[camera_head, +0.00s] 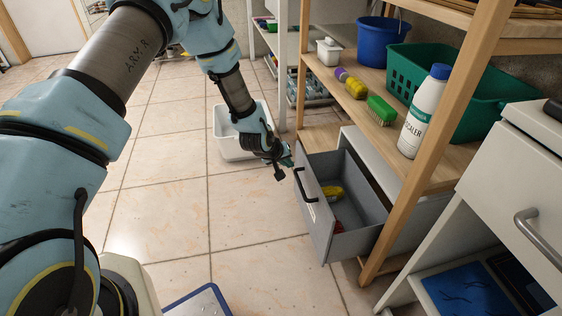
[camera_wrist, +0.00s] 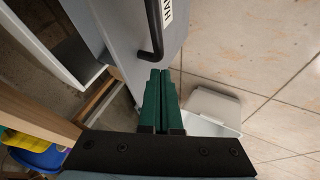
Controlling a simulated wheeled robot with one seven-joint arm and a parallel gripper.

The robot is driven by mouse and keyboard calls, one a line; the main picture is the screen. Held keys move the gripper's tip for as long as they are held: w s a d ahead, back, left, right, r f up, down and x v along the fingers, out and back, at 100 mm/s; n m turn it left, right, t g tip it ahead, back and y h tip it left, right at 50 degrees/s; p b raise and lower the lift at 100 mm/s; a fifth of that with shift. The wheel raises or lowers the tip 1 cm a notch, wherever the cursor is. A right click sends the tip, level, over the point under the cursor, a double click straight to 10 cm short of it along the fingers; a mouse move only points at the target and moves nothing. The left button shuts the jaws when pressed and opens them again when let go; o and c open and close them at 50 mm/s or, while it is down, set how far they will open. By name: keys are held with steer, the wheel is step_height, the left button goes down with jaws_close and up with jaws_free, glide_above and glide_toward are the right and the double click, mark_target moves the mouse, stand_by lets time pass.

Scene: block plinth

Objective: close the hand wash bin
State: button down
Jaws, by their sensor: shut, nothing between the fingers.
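The hand wash bin (camera_head: 318,212) is a grey drawer under the wooden shelf, pulled well open, with a yellow item (camera_head: 332,193) and a red item inside. Its front has a black handle (camera_head: 305,186), which also shows in the wrist view (camera_wrist: 154,30). A white label (camera_wrist: 167,12) there shows only part of its lettering. My gripper (camera_head: 287,161) is at the far end of the bin front, near the handle. In the wrist view its green fingers (camera_wrist: 160,100) are shut and empty, just below the handle's end. I cannot tell whether they touch the front.
A white tub (camera_head: 230,145) stands on the tiled floor behind my gripper. The shelf (camera_head: 340,88) above holds a white bottle (camera_head: 422,112), a green basket (camera_head: 440,80), a blue bucket (camera_head: 382,42) and brushes. A wooden post (camera_head: 425,165) stands beside the bin.

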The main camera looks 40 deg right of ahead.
steer(key=shift+s+d+r, duration=0.1)
steer(key=shift+s+d, duration=0.25)
steer(key=shift+d, duration=0.45)
steer(key=shift+s+d+r, duration=0.1)
steer(key=shift+s+d, duration=0.2)
steer(key=shift+d, duration=0.45)
